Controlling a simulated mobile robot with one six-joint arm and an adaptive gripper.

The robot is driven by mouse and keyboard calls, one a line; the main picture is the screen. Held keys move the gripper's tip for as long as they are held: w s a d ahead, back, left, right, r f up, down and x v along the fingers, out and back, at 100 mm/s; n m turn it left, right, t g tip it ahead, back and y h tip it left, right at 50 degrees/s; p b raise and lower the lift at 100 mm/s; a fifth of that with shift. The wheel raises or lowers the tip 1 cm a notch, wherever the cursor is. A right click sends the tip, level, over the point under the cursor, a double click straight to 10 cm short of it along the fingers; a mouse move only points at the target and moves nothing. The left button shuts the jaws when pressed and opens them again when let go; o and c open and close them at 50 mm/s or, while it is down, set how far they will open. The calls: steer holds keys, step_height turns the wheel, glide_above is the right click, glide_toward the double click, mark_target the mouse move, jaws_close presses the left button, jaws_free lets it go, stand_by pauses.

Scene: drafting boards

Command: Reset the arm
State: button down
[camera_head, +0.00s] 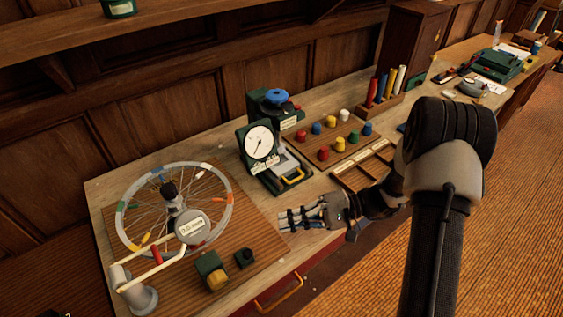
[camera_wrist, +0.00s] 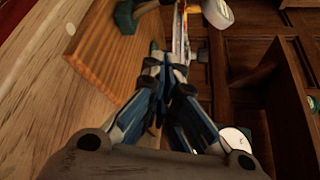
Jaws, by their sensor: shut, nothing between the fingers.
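My gripper (camera_head: 290,219) is over the front part of the workbench in the head view, with its fingers pointing left toward a board with a spoked wheel. The fingers are shut and hold nothing. In the wrist view the closed fingers (camera_wrist: 152,68) show in the middle, with the edge of a wooden board (camera_wrist: 100,45) ahead of them. My arm reaches in from the right and hides part of the bench. I cannot tell how high the fingers are above the bench top.
The spoked wheel (camera_head: 122,231) with coloured marks stands left of my gripper. A green dial gauge (camera_head: 259,142) is behind it. Coloured knobs (camera_head: 323,154) sit on a board near a wooden divided tray (camera_head: 341,178). A yellow drawer handle (camera_head: 284,297) juts from the bench front.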

steer(key=s+r+n+g+h, duration=0.2)
steer(key=s+r+n+h, duration=0.1)
steer(key=s+r+h, duration=0.65)
steer(key=s+d+r+t+h, duration=0.6)
steer(key=s+d+r+t, duration=0.1)
steer(key=s+d+r, duration=0.1)
steer(key=shift+s+d+r, duration=0.25)
steer(key=shift+s+r, duration=0.1)
steer(key=shift+s, duration=0.1)
